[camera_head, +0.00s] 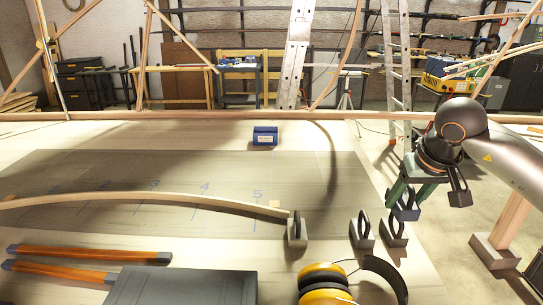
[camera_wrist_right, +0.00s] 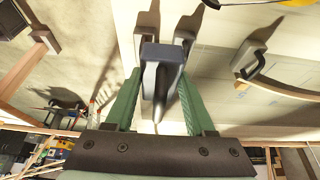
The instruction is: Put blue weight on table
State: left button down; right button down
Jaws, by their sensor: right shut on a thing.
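My right gripper (camera_head: 416,190) hangs at the table's right edge. Its green fingers are shut on a blue-grey weight (camera_head: 404,208) with a dark loop handle. The held weight also shows between the fingers in the wrist view (camera_wrist_right: 163,54). I cannot tell whether it touches anything below. The pale table (camera_head: 225,265) carries two grey weights (camera_head: 362,234) (camera_head: 394,232) just in front of the held one. Another grey weight (camera_head: 297,236) stands at the right end of a bent lath (camera_head: 150,198). My left gripper is not in view.
A small blue box (camera_head: 265,136) stands farther back. Yellow earmuffs (camera_head: 325,284) lie at the front, and orange-and-dark bars (camera_head: 90,254) at the front left. A wooden post (camera_head: 508,222) on a dark foot stands right of the table. The table's middle back has free room.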

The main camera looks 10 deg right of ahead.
jog(key=w+a+f, duration=0.3)
jog(key=w+a, duration=0.2)
jog(key=a, duration=0.2)
send_over(328, 235)
jog(key=s, duration=0.2)
notch_tip(328, 235, down, 6)
jog(key=shift+w+f+p, duration=0.1)
jog(key=shift+w+p, duration=0.05)
jog(key=shift+p, duration=0.3)
notch_tip(328, 235, down, 4)
jog(key=shift+w+a+r, duration=0.15)
jog(key=shift+r, duration=0.1)
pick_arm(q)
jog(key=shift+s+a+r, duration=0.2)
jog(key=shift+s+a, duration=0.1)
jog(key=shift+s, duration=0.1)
pick_arm(e)
jog(key=shift+c, duration=1.2)
grip_release()
jog(key=shift+f, duration=0.2)
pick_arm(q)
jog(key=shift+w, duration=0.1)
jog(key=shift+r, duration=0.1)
pick_arm(e)
jog(key=shift+r, duration=0.15)
